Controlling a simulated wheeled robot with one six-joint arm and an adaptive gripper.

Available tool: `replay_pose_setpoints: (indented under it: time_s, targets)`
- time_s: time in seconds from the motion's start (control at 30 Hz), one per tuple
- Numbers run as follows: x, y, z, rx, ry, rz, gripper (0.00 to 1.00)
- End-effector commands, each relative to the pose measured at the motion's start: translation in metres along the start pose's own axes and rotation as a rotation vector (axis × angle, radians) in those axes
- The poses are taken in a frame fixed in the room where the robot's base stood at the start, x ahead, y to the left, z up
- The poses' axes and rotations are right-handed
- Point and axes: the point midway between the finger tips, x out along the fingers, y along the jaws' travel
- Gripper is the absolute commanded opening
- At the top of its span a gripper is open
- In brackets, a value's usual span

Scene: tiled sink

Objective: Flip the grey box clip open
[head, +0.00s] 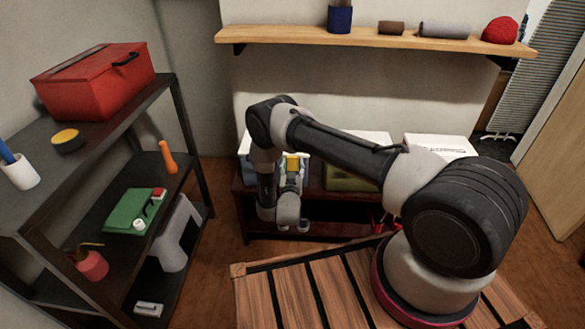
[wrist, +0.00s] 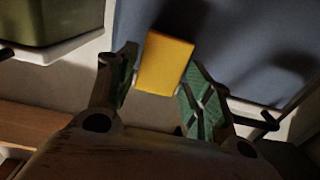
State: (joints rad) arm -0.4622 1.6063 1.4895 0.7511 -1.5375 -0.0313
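The grey box (wrist: 240,35) fills the upper right of the wrist view, with a yellow clip (wrist: 165,63) on its near side. In the head view the yellow clip (head: 293,163) shows just behind my wrist, and my arm hides most of the box. My gripper (wrist: 163,66) is open, with one green-padded finger on each side of the clip. The clip lies between or just beyond the fingertips; I cannot tell whether either finger touches it.
An olive box (wrist: 45,22) with a white rim stands beside the grey box; it also shows on the low dark red bench (head: 330,228). A white box (head: 440,147) is farther right. A dark shelf (head: 100,150) with a red toolbox (head: 92,85) stands left, and a wooden wall shelf (head: 375,37) hangs above.

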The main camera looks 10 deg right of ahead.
Motion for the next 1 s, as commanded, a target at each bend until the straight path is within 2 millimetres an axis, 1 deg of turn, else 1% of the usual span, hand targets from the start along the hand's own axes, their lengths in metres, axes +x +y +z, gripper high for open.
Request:
replay_pose_setpoints:
  time_s: [0.03, 0.1, 0.13, 0.3, 0.6, 0.93, 0.97, 1.0]
  targets:
    - [-0.0001, 0.0000, 0.0000, 0.000, 0.000, 0.000, 0.35]
    - [-0.0001, 0.0000, 0.0000, 0.000, 0.000, 0.000, 0.22]
    - [-0.0001, 0.0000, 0.0000, 0.000, 0.000, 0.000, 0.20]
    - [0.0000, 0.0000, 0.0019, 0.000, 0.026, 0.000, 0.21]
    - [-0.0008, -0.0001, 0.0081, 0.001, 0.226, 0.000, 0.21]
    - [-0.0011, -0.0004, 0.0078, 0.000, 0.243, -0.001, 0.21]
    - [-0.0012, -0.0004, 0.0078, 0.000, 0.243, -0.001, 0.50]
    - [-0.0011, -0.0003, 0.0078, 0.000, 0.242, -0.001, 0.57]
